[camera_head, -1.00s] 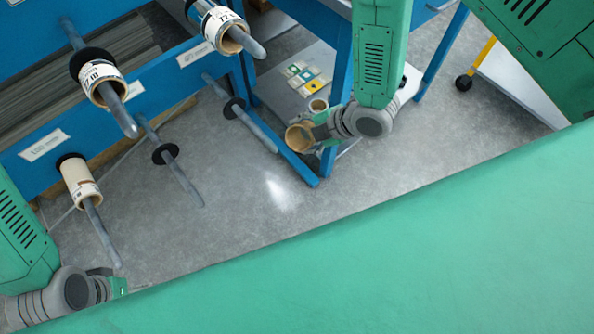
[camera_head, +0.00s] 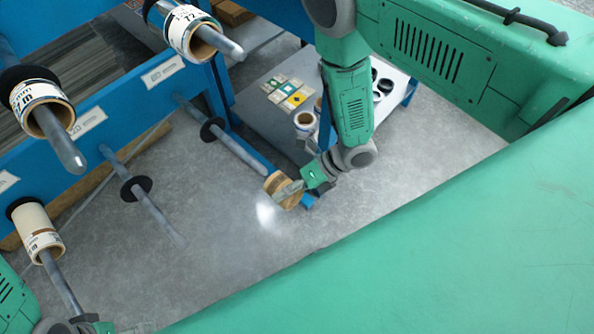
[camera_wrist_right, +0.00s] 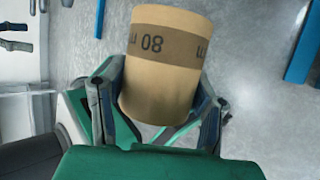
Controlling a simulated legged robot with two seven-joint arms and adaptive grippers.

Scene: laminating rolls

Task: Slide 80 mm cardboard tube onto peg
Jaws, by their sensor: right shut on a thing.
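A brown cardboard tube (camera_head: 282,190) is held by my right gripper (camera_head: 294,189) in the head view. In the right wrist view the tube (camera_wrist_right: 165,65) shows a dark band reading 80 mm, and the fingers of the gripper (camera_wrist_right: 160,105) close on both sides of it. A bare grey peg (camera_head: 238,151) with a black disc (camera_head: 212,128) points toward the tube; its tip is close to the tube's upper left edge. I cannot tell whether the tip is inside. My left gripper (camera_head: 92,326) is partly cut off at the bottom left.
Another bare peg (camera_head: 155,212) with a disc is to the left. Labelled rolls (camera_head: 45,108), (camera_head: 190,32) and (camera_head: 37,236) sit on other pegs of the blue rack (camera_head: 150,88). A grey shelf (camera_head: 255,105) holds sample cards and more rolls. Floor below is clear.

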